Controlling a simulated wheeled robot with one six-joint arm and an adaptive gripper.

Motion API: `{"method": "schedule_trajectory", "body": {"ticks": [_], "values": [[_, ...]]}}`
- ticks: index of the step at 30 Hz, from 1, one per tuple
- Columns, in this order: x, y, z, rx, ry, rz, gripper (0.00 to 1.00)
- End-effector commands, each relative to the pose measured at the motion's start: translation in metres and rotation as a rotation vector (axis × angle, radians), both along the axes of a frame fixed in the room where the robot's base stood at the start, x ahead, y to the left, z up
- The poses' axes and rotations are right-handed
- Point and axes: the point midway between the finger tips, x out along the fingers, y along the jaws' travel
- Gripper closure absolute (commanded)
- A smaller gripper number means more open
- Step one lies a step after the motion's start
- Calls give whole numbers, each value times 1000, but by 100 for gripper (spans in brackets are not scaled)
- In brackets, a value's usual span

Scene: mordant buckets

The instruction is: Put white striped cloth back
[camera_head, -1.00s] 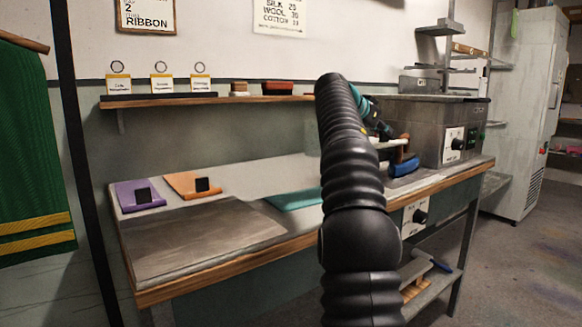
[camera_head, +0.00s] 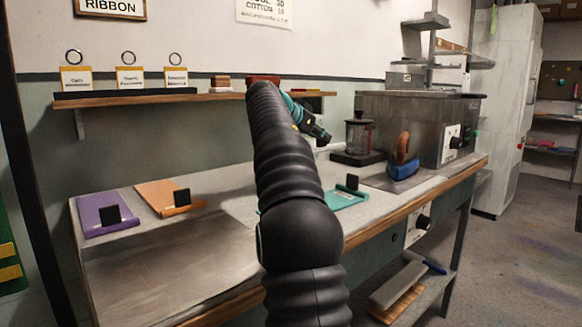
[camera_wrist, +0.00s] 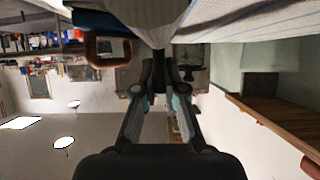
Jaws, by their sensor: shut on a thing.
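A white, faintly striped cloth (camera_wrist: 140,16) fills the top of the wrist view, gathered into folds that narrow toward the fingertips. My gripper (camera_wrist: 158,62) is shut on it. In the head view my gripper (camera_head: 320,134) is above the bench, left of the glass jar. The cloth is mostly hidden there by my arm. Three coloured pads, each with a black tag, lie on the bench: purple (camera_head: 98,222), orange (camera_head: 158,200) and teal (camera_head: 345,198).
A glass jar on a dark base (camera_head: 358,140), a blue block with brown handle (camera_head: 403,167) and a grey metal tank (camera_head: 420,115) stand at the bench's right. A wall shelf (camera_head: 140,101) holds labelled cards. A grey board (camera_head: 165,270) covers the bench's front left.

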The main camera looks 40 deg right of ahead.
Motion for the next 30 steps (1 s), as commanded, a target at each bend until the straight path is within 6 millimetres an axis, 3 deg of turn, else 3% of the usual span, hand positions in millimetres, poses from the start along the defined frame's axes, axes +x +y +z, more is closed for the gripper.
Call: {"method": "schedule_trajectory", "body": {"ticks": [6,12,17,25,30], "values": [[40,24,-26,0,1,5,100],[62,37,-41,0,1,4,100],[66,40,-48,0,0,4,100],[66,40,-80,0,1,4,100],[66,40,-85,-1,-2,3,100]]}}
